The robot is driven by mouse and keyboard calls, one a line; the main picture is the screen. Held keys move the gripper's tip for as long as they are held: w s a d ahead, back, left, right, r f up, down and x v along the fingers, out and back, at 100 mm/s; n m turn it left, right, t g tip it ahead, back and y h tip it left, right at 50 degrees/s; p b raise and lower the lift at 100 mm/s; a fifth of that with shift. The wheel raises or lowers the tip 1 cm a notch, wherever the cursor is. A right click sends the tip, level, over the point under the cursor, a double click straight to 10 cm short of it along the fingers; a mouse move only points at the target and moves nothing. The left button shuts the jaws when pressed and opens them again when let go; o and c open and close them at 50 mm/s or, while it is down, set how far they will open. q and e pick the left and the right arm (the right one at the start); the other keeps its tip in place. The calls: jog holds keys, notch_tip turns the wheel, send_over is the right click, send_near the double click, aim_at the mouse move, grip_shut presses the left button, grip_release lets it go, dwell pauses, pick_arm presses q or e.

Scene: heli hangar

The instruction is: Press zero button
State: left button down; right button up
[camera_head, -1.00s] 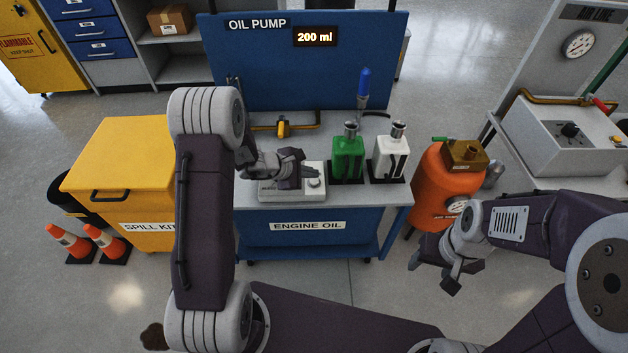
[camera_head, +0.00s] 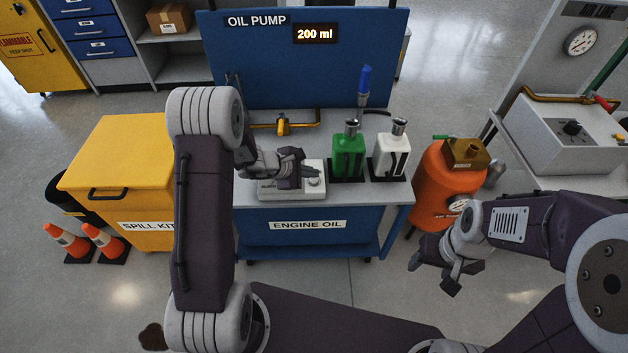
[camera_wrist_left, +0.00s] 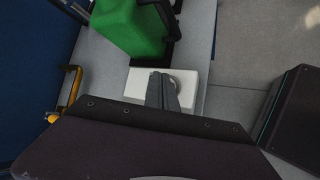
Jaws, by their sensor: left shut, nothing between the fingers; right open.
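A low white-topped box (camera_head: 290,190) sits at the front edge of the oil bench. A round button (camera_head: 316,183) shows at its right end, beside my gripper. My left gripper (camera_head: 303,174) is shut and empty, low over the box. In the left wrist view the closed fingers (camera_wrist_left: 163,92) reach over the white box (camera_wrist_left: 190,92), with the round button partly hidden beside them. I cannot tell whether they touch it. The display (camera_head: 315,34) reads 200 ml. My right gripper (camera_head: 440,270) is open and empty, in front of the bench's right side.
A green can (camera_head: 348,157) and a white can (camera_head: 388,157) stand on the bench right of the box. A yellow spill kit bin (camera_head: 125,160) stands left, an orange tank (camera_head: 440,190) right.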

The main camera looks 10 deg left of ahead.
aim_at(311, 180)
pick_arm(q)
jog(key=shift+f+b, duration=0.4)
jog(key=shift+b, duration=0.15)
dwell(0.8)
dwell(0.3)
jog(key=shift+r+p, duration=0.5)
jog(key=shift+r, duration=0.3)
jog(key=shift+r, duration=0.1)
notch_tip(311, 180, up, 5)
jog(key=p, duration=0.3)
jog(key=shift+p, duration=0.35)
